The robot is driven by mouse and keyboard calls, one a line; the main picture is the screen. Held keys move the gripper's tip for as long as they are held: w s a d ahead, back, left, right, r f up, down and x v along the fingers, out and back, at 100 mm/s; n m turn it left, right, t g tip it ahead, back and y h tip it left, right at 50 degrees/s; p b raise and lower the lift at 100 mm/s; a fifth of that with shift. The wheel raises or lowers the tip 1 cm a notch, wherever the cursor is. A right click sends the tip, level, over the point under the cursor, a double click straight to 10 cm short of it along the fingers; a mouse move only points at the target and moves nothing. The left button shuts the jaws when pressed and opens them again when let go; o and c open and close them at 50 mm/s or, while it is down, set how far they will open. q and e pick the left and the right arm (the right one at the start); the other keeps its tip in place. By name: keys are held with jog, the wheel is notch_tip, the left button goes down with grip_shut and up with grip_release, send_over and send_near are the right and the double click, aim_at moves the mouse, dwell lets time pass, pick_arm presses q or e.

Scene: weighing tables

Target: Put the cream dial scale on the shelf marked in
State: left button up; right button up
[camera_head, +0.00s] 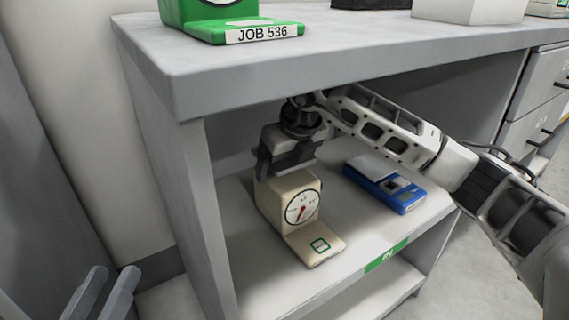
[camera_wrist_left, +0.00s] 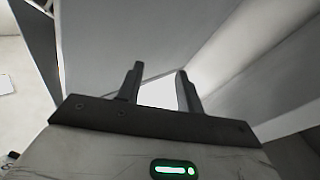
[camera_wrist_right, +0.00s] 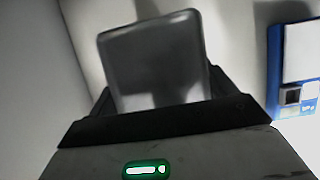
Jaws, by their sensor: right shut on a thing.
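The cream dial scale (camera_head: 274,203) is upright over the shelf (camera_head: 333,217) whose front edge has a green label (camera_head: 387,255) that seems to read IN. Its dial faces out and its square pan mark is near the shelf's front edge. Its base looks on or just above the shelf; I cannot tell which. My right gripper (camera_head: 279,166) is shut on the top of the scale, and the held part looks grey in the right wrist view (camera_wrist_right: 155,65). My left gripper (camera_head: 104,285) is open and empty at the lower left, off the table; its fingers show in the left wrist view (camera_wrist_left: 160,88).
A blue device (camera_head: 385,187) lies on the same shelf to the right of the scale; it shows in the right wrist view (camera_wrist_right: 297,65). The tabletop (camera_head: 330,50) hangs close above my right arm. A green scale marked JOB 536 (camera_head: 232,30) stands on top. A side panel closes the left.

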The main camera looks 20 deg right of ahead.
jog(key=o, duration=1.9)
jog(key=shift+o, duration=0.2)
jog(key=shift+r, duration=0.2)
jog(key=shift+s+d+r+p, duration=0.15)
jog(key=shift+s+r+p, duration=0.35)
jog(key=shift+s+p, duration=0.25)
pick_arm(q)
jog(key=f+g, duration=0.1)
jog(key=s+f+n+g+p, duration=0.1)
jog(key=s+f+n+g+y, duration=0.1)
jog(key=shift+d+f, duration=0.3)
jog(key=shift+f, duration=0.1)
pick_arm(e)
jog(key=s+d, duration=0.1)
jog(key=s, duration=1)
jog(key=shift+d, duration=0.2)
